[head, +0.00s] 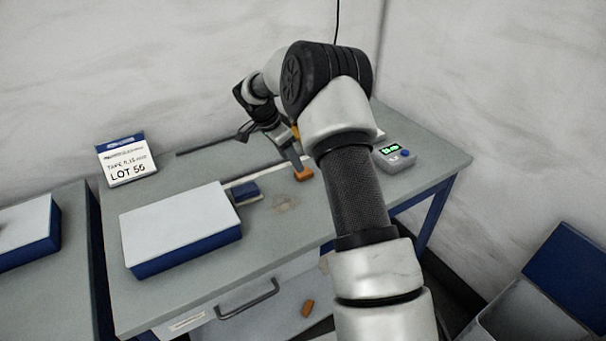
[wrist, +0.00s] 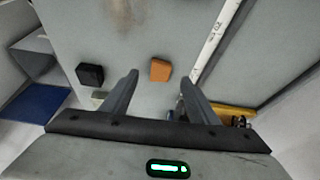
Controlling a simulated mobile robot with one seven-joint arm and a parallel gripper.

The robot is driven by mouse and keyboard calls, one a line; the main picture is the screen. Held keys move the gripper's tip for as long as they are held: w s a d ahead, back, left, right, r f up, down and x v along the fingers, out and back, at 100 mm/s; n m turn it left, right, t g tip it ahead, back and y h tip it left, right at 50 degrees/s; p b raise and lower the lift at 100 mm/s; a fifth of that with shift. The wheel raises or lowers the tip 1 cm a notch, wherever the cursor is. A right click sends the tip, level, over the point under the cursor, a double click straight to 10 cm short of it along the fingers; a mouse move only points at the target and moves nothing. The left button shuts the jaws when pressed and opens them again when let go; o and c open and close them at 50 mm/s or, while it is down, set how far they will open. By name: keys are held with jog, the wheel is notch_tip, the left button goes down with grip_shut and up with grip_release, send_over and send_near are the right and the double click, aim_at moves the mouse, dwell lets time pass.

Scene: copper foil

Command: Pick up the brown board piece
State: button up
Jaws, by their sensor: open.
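A small orange-brown block (head: 303,173), the nearest match to the brown board piece, lies on the grey workbench (head: 270,245). In the wrist view the block (wrist: 160,69) shows ahead of and between my fingertips, with space on both sides. My gripper (wrist: 160,80) is open and empty. In the head view my arm hides most of the gripper, with a finger just above the block. A second brown piece (head: 307,308) shows low down, near the bench's drawer.
A white measuring strip (wrist: 218,40) and a yellow-handled item (wrist: 232,112) lie right of the block in the wrist view. A black block (wrist: 90,75) lies left. A meter (head: 394,157), blue-and-white box (head: 180,225), small blue block (head: 246,192) and sign (head: 126,161) stand on the bench.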

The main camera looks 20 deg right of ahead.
jog(key=shift+w+d+x, duration=0.15)
jog(key=shift+x, duration=1.55)
jog(key=shift+w+d+x, duration=0.1)
jog(key=shift+d+x, duration=0.1)
jog(key=shift+x, duration=1.5)
jog(key=shift+r, duration=0.15)
jog(key=c, duration=1.1)
jog(key=shift+r, duration=5)
jog(key=shift+a, duration=0.1)
